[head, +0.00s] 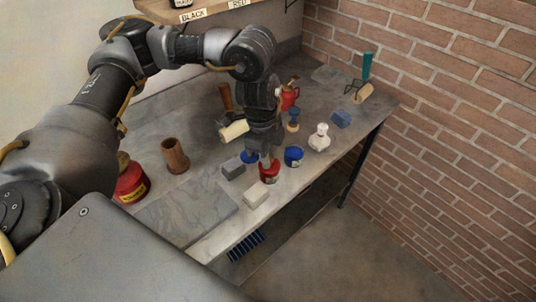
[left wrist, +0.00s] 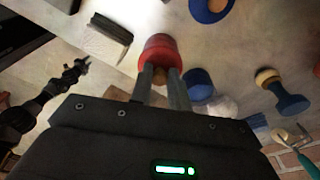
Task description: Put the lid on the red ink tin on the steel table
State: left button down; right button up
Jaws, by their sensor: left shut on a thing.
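The red ink tin (head: 269,175) stands on the steel table (head: 215,150), near its front edge. My left gripper (head: 265,155) points down right above the tin. In the left wrist view its two fingers (left wrist: 161,82) are shut on a small tan knob, apparently that of the red lid. Red rounded material (left wrist: 158,48) shows just beyond the fingertips; I cannot tell lid from tin there, nor whether the lid touches the rim. A dark arm, apparently my right one, ends in a small gripper (left wrist: 77,68) at the left of the left wrist view.
A blue tin (head: 293,157) stands close right of the red tin. A blue lid (head: 249,157) lies behind left. A grey block (head: 232,168) and a pale block (head: 256,194) are near the front edge. A white bottle (head: 319,139) stands further right. A brick wall (head: 450,110) bounds the far side.

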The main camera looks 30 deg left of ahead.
pick_arm(q)
jog(key=shift+r+p, duration=0.1)
jog(key=shift+p, duration=0.45)
dwell(0.8)
jog(key=shift+f, duration=0.2)
dwell(0.9)
jog(key=shift+p, duration=0.6)
dwell(0.4)
jog(key=c, duration=0.8)
grip_release()
jog(key=shift+o, duration=0.2)
jog(key=shift+r, duration=0.1)
notch_tip(320, 180, up, 7)
jog(key=p, duration=0.7)
jog(key=shift+p, duration=0.35)
